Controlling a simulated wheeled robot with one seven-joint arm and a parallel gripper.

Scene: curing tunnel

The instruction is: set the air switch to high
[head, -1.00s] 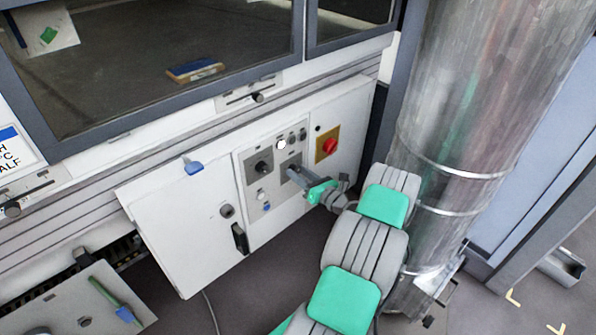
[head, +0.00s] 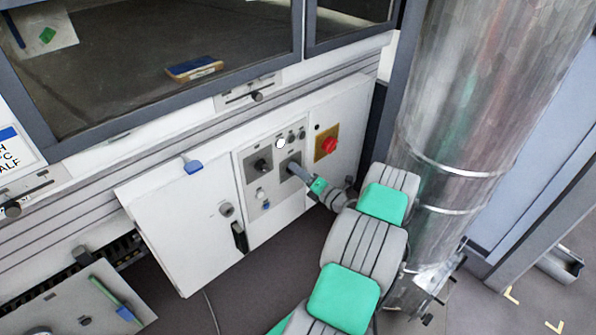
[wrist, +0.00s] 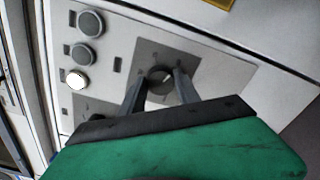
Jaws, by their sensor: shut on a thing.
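My gripper (wrist: 160,92) reaches the grey control panel on the white cabinet, and in the wrist view its two fingers are shut on a dark round knob (wrist: 160,74). The knob sits on a darker grey square plate (wrist: 192,62). In the head view my gripper (head: 298,170) covers this knob, at the right of the panel (head: 284,205). I take the knob to be the air switch; its label and pointer are not readable. A second black knob (head: 262,165) on its own plate stands to the left.
A lit white lamp (head: 281,143) and dark buttons (wrist: 91,23) line the panel top. A red knob on a yellow plate (head: 328,144) is at the right. A large metal duct (head: 465,110) stands close to my arm. A black handle (head: 239,238) sticks out lower left.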

